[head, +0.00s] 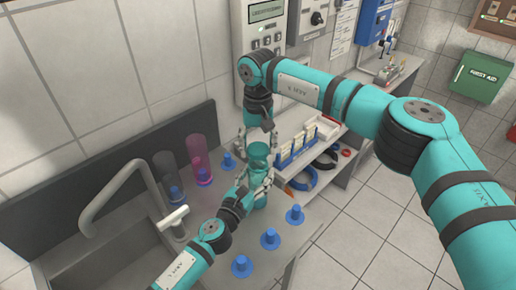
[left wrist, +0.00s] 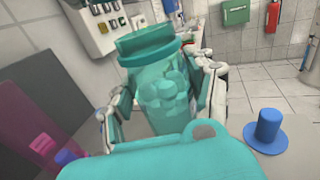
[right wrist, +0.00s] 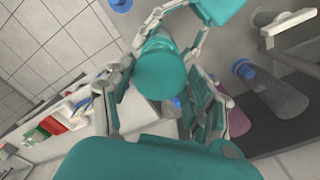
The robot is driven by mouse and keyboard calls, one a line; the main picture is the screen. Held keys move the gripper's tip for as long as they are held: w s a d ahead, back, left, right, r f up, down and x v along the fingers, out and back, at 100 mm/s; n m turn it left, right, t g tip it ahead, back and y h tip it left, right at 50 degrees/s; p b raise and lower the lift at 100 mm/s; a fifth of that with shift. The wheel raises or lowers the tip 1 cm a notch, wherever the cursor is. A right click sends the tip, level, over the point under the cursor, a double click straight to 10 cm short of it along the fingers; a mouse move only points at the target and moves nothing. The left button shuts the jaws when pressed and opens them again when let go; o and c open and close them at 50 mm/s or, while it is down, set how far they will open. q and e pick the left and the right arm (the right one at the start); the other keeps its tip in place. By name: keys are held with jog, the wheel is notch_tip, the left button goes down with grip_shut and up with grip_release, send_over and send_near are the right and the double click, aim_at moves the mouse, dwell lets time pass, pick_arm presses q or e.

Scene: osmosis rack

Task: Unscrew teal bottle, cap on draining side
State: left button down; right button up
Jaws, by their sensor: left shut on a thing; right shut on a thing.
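The teal bottle (head: 260,199) stands upright near the back edge of the counter's right end, see-through with rounded pieces inside in the left wrist view (left wrist: 165,100). Its teal cap (head: 259,149) is on top; it also shows in the left wrist view (left wrist: 145,42) and the right wrist view (right wrist: 160,70). My left gripper (head: 255,182) is shut around the bottle's body from the front. My right gripper (head: 259,138) points down from above, its fingers on either side of the cap. Whether the cap is apart from the neck cannot be told.
Blue pegs (head: 270,239) stand on the draining side (head: 215,268) right of the sink (head: 120,262). A blue rack (head: 297,150) is on the shelf at right.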

notch_tip(320, 180, up, 3)
jog(key=shift+f, duration=0.1)
pick_arm(q)
jog(key=shift+c, duration=1.8)
grip_release()
